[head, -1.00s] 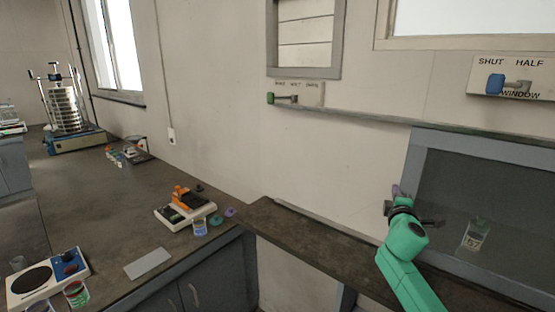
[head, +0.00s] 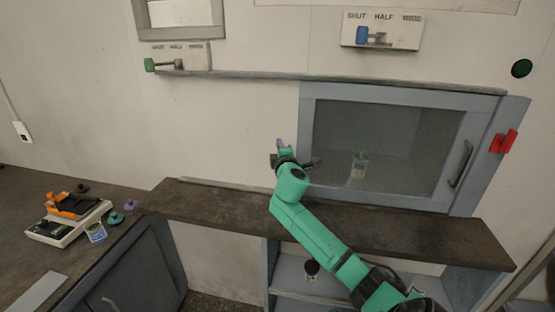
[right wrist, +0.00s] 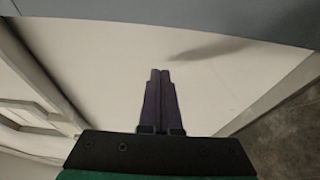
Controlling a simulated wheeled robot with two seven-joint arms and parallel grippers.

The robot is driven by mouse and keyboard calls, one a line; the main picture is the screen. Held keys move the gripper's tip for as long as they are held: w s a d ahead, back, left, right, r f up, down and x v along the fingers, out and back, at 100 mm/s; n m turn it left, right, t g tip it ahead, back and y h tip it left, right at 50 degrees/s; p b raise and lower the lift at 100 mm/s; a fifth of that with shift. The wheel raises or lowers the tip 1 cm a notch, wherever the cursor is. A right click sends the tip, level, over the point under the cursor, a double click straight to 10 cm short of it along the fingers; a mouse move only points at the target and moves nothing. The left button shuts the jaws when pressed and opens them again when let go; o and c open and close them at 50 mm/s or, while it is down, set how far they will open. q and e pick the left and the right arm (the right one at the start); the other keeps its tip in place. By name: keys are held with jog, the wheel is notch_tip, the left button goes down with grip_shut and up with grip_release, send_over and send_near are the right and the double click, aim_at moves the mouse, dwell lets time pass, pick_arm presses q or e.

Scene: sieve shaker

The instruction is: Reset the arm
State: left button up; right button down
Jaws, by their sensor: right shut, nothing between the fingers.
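My right arm, green with black joints, reaches up over the dark narrow counter (head: 420,240). My right gripper (head: 281,143) is raised in front of the wall, just left of the glass-fronted cabinet (head: 312,93). Its purple fingers are shut together and empty, as the right wrist view also shows (right wrist: 160,75). That view has pale wall beyond the fingertips and a grey edge across the top. My left gripper is not in view.
The cabinet door is closed, with a dark handle (head: 461,163) and a red latch (head: 503,141). A labelled jar (head: 359,167) shows behind the glass. Two lever panels (head: 383,29) (head: 195,54) are on the wall. An orange-topped scale (head: 68,218) stands on the left bench.

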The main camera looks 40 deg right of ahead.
jog(key=d+b+v, duration=0.1)
jog(key=v, duration=0.7)
jog(key=shift+s+a+b, duration=0.25)
jog(key=shift+s+b, duration=0.05)
jog(key=shift+s, duration=0.3)
